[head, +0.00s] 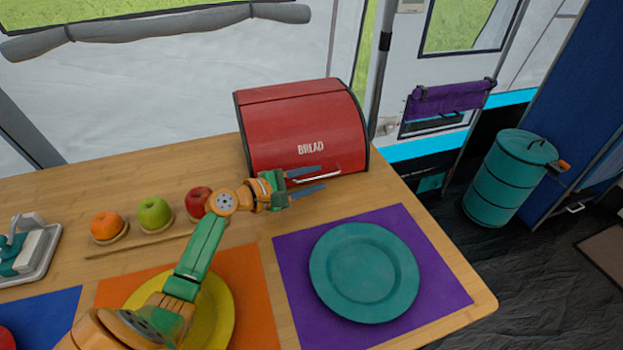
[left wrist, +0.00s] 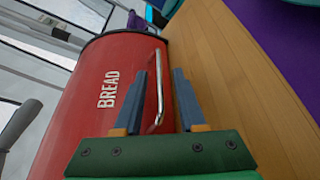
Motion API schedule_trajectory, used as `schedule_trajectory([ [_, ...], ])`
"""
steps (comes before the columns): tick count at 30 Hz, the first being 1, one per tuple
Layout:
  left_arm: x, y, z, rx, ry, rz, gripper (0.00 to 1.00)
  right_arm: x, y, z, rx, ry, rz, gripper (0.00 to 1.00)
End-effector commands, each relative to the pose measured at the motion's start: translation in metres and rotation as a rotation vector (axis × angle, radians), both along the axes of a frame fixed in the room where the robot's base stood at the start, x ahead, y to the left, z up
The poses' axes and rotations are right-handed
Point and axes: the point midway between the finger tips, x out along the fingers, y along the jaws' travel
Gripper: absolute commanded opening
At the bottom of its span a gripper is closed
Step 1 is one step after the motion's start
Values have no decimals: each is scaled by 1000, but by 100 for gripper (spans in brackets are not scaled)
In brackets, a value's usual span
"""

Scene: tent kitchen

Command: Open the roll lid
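The red bread box (head: 300,115) stands at the back of the wooden table, with its roll lid down and "BREAD" on its front. It also shows in the left wrist view (left wrist: 85,125). Its silver bar handle (left wrist: 159,88) is near the lid's lower edge. My left gripper (head: 322,180) is open in front of the handle. In the left wrist view its two fingers (left wrist: 160,72) appear on either side of the handle, with gaps on both sides. I cannot tell how deep the handle sits between them. My right gripper is not in view.
A teal plate (head: 364,272) lies on a purple mat (head: 294,262) in front of the box. A yellow plate (head: 222,310) lies under my left arm. A wooden fruit holder (head: 150,238) holds an orange, a green apple and a red apple. A teal barrel (head: 508,178) stands off the table.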

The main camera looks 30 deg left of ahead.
Motion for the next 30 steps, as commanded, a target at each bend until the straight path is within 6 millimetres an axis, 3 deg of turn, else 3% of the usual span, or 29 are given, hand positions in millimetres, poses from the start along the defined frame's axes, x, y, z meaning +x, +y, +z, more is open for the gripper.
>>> schedule_trajectory([
  [3, 0, 0, 0, 0, 0, 0, 40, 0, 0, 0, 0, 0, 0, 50],
  [8, 0, 0, 0, 0, 0, 0, 0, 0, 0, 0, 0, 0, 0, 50],
  [30, -1, 0, 0, 1, 1, 0, 0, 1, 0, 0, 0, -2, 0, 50],
])
